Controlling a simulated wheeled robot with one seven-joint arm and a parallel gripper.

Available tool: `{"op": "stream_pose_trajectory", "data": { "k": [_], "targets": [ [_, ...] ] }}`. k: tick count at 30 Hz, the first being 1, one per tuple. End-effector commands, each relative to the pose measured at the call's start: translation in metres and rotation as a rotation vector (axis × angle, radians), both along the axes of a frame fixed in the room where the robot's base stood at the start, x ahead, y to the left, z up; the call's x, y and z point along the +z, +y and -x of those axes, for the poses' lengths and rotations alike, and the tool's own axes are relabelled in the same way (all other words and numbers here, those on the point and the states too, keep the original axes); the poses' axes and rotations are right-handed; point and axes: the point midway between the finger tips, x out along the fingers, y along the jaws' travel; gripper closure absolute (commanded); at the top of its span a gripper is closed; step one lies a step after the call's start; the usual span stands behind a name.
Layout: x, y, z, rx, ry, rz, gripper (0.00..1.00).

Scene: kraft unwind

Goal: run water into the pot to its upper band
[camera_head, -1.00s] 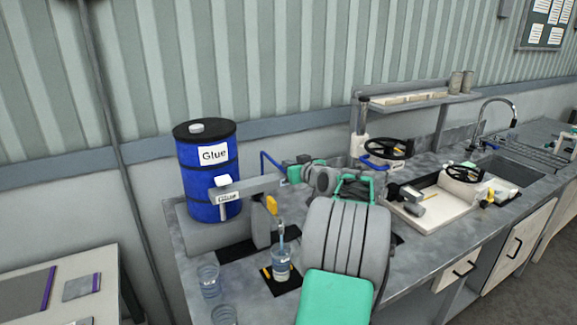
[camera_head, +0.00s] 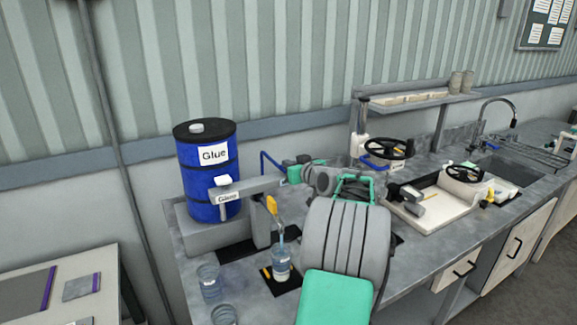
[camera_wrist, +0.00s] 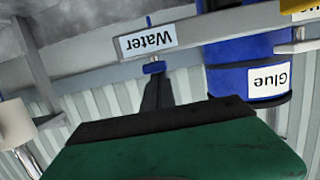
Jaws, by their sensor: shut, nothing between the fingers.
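A small clear pot (camera_head: 281,268) stands on a dark mat on the bench, with pale bluish contents. Its bands and exact level are too small to read. A thin bluish-white streak (camera_head: 281,240) rises above it; I cannot tell whether it is water or a rod. In the wrist view, which is upside down, a Water sign (camera_wrist: 149,39) hangs by a small blue tap part (camera_wrist: 154,68). My gripper (camera_wrist: 155,85) is shut and empty, its dark fingers pointing at that blue part. I cannot tell whether they touch. In the head view my arm hides the fingers.
A blue Glue drum (camera_head: 208,170) stands at the back left, with a Glue-labelled bar (camera_head: 229,197) and a yellow part (camera_head: 271,204) near the pot. Clear cups (camera_head: 209,280) stand at the front left. A handwheel device (camera_head: 388,149) and a sink (camera_head: 503,170) are to the right.

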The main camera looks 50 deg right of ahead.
Motion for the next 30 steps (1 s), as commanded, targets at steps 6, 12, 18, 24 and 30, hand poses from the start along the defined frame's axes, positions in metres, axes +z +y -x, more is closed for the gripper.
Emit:
{"op": "stream_pose_trajectory", "data": {
  "k": [6,12,18,24,30],
  "targets": [
    [-0.014,0.001,0.001,0.0,0.018,-0.02,1.0],
    [0.006,0.003,0.0,0.003,0.014,-0.013,1.0],
    [0.036,0.01,0.016,0.003,0.005,-0.005,1.0],
    [0.052,0.025,0.06,0.006,0.001,0.0,1.0],
    [0.061,0.033,0.085,0.009,0.001,0.0,1.0]
  ]
}}
